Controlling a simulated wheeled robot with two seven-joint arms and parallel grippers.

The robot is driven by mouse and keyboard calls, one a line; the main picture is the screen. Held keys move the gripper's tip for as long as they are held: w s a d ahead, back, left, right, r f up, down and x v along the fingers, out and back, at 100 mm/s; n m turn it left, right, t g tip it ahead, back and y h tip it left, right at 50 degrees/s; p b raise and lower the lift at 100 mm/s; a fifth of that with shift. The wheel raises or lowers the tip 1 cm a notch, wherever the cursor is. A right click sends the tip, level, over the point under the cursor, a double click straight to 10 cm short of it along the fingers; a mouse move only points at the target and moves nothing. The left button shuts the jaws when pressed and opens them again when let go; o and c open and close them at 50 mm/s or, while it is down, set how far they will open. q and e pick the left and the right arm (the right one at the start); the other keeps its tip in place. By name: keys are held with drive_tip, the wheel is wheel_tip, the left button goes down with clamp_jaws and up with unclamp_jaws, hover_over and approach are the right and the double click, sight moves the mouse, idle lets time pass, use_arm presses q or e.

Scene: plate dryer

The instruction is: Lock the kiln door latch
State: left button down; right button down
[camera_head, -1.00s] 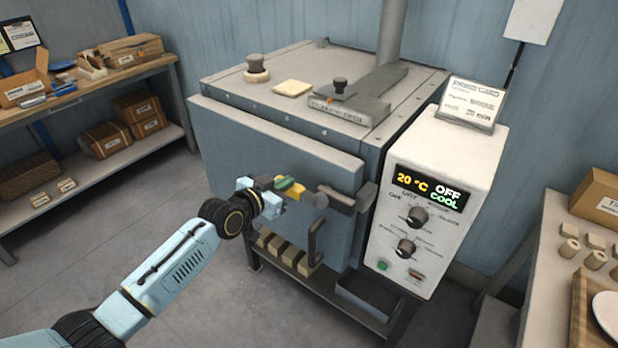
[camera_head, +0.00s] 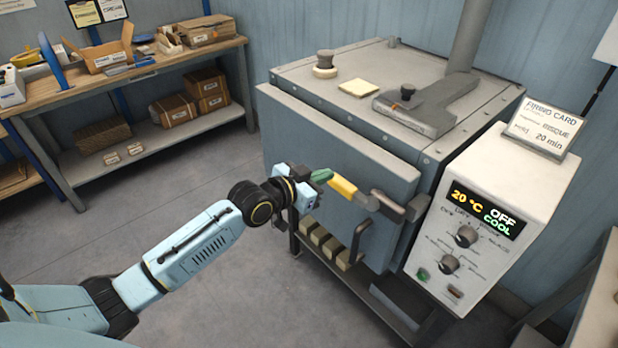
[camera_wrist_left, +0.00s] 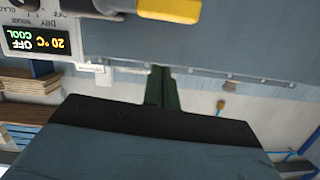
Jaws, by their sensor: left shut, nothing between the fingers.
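The kiln (camera_head: 330,150) stands with its door facing me; the door looks closed against the body. A latch lever with a yellow grip (camera_head: 350,193) lies roughly level across the door's right part. Its dark bar (camera_head: 387,203) reaches a dark catch block (camera_head: 416,208) at the door's right edge; I cannot tell whether it is seated. My left gripper (camera_head: 322,176) is shut and empty, its green fingertips by the grip's left end. In the left wrist view, the fingers (camera_wrist_left: 161,88) are together and the yellow grip (camera_wrist_left: 168,9) is beyond them, apart in the picture. My right gripper is not in view.
The control box (camera_head: 480,220) right of the door reads 20 °C, OFF, COOL. A dark door handle (camera_head: 357,242) stands out below the latch. A shelf with boxes (camera_head: 190,95) stands at the left; the floor (camera_head: 150,200) between is clear.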

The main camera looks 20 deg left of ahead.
use_arm(q)
drive_tip(key=shift+v, duration=2.1)
drive_tip(key=shift+f, duration=0.1)
drive_tip(key=s+a+f+n+g+y+b, duration=0.15)
drive_tip(key=s+f, duration=0.35)
drive_tip(key=f, duration=0.8)
drive_tip(key=s+a+f+n+g+y+b, duration=0.1)
drive_tip(key=s+a+f+g+y+b, duration=0.2)
drive_tip(key=f, duration=1)
drive_tip(key=s+a+f+n+g+y+b, duration=0.15)
drive_tip(key=s+f, duration=0.45)
drive_tip(key=f, duration=0.7)
drive_tip(key=s+d+f+g+b, duration=0.1)
drive_tip(key=s+f+g, duration=0.1)
drive_tip(key=s+f, duration=0.5)
drive_tip(key=s+d+f+g+b, duration=0.1)
drive_tip(key=s+f, duration=0.6)
drive_tip(key=s, duration=0.8)
drive_tip(key=s+d+f+g+b, duration=0.1)
drive_tip(key=s+f+g+b, duration=0.2)
drive_tip(key=s+f, duration=0.5)
drive_tip(key=s+g, duration=0.1)
drive_tip(key=s, duration=0.3)
drive_tip(key=shift+d+m, duration=0.35)
drive_tip(key=shift+m, duration=0.05)
drive_tip(key=shift+s, duration=0.1)
